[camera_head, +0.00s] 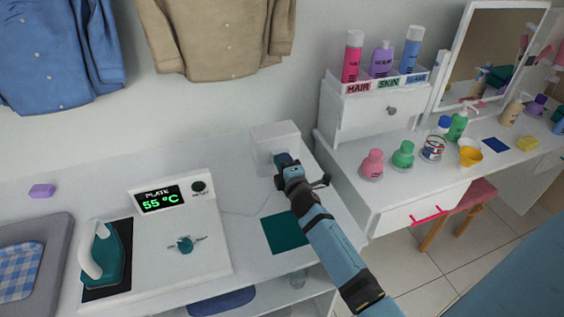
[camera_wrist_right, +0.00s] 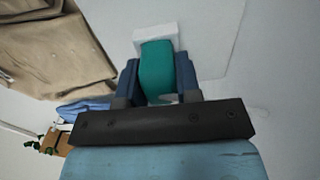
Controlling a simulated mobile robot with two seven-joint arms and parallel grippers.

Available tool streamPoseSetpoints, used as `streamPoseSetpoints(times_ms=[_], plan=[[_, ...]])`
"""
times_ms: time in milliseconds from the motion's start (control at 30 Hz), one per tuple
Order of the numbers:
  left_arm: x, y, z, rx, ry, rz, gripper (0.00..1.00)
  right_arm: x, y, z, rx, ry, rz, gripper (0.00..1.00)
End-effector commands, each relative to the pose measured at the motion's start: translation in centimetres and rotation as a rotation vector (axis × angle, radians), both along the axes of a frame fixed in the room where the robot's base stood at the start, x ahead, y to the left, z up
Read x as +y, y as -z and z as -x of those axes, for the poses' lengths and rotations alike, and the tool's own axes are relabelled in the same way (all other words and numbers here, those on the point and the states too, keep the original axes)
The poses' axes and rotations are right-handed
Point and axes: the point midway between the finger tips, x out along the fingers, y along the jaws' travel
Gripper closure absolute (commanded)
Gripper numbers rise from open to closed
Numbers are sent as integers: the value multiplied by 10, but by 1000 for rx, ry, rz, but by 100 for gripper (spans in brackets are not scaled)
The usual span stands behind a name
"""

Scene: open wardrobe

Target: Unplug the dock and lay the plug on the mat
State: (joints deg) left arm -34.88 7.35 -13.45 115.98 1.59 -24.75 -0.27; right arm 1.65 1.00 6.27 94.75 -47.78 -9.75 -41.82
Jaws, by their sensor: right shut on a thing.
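The iron dock (camera_head: 150,270) is a white panel with a lit display reading PLATE 55 °C. A teal iron (camera_head: 103,258) stands on the dark plate at its left. A thin pale cord runs over the shelf towards a white socket box (camera_head: 276,137) by the wall. My right gripper (camera_head: 282,160) is at the box's front. In the right wrist view it is shut on the teal plug (camera_wrist_right: 157,68), whose far end meets a white block (camera_wrist_right: 156,34); I cannot tell whether it is still inserted. The dark teal mat (camera_head: 293,233) lies bare beside my right arm. My left gripper is not visible.
A white dresser with bottles (camera_head: 382,60), jars and a mirror (camera_head: 490,50) stands at the right. A grey tray with blue checked cloth (camera_head: 20,270) is at the left. Shirts (camera_head: 215,35) hang above. A purple block (camera_head: 42,190) lies at the back left.

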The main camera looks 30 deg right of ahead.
Motion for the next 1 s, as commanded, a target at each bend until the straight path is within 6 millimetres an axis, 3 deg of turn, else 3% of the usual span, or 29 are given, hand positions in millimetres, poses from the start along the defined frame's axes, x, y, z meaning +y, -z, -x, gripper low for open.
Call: streamPoseSetpoints(times_ms=[1000], plan=[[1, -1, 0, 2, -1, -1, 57, 3, 0, 12, 0, 0, 0, 97]])
